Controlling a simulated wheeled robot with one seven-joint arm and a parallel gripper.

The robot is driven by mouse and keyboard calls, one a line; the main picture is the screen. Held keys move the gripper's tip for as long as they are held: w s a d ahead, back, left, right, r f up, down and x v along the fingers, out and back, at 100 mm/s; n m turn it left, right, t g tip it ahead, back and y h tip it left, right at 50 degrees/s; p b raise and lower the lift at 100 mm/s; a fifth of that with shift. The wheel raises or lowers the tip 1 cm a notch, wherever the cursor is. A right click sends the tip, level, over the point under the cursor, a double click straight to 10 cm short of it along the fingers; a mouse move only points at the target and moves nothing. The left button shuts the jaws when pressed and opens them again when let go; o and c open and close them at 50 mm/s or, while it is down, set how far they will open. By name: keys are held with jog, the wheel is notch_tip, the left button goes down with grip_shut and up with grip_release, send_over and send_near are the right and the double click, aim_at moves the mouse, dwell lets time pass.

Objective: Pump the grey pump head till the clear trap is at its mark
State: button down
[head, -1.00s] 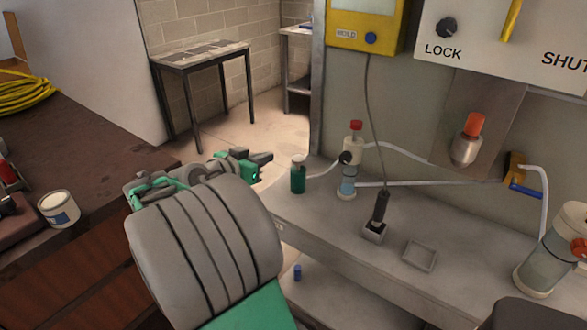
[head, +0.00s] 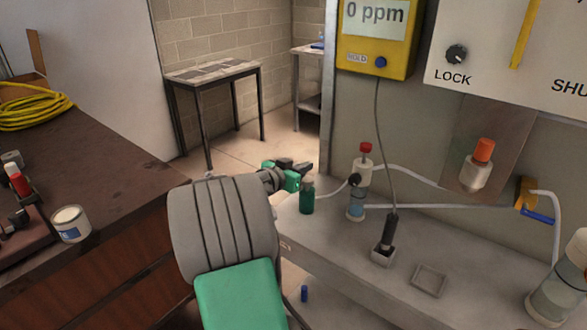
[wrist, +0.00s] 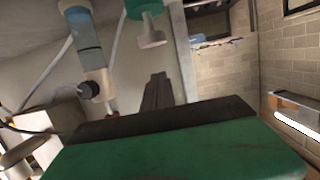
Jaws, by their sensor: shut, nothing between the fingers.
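The pump is a small green bottle (head: 307,198) on the bench. Its grey pump head (wrist: 150,38) shows in the wrist view, where the scene appears upside down; in the head view my fingers partly cover it. The clear trap (head: 359,190) is an upright cylinder with a red cap, a black knob and pale blue liquid low in it. In the wrist view a thin dark line crosses the trap (wrist: 88,47) by the liquid's edge; I cannot tell if it is the mark. My gripper (head: 306,168) is shut and empty, close to the pump head but apart from it.
A yellow meter (head: 376,38) reads 0 ppm; its cable runs to a black probe (head: 391,231) in a small holder. Clear tubes join the bottle and trap. An orange-capped part (head: 480,160) and a larger clear cylinder (head: 562,285) stand at right.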

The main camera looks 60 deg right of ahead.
notch_tip(320, 180, down, 4)
jog(key=shift+w+a+r, duration=0.1)
jog(key=shift+a+r, duration=0.05)
jog(key=shift+r, duration=0.05)
notch_tip(320, 180, down, 3)
jog(key=b, duration=0.3)
jog(key=shift+a+r, duration=0.1)
jog(key=shift+r, duration=0.05)
jog(key=w+a+r, duration=0.1)
jog(key=a+r, duration=0.6)
jog(key=a, duration=0.2)
jog(key=shift+w+a, duration=0.25)
dwell(0.6)
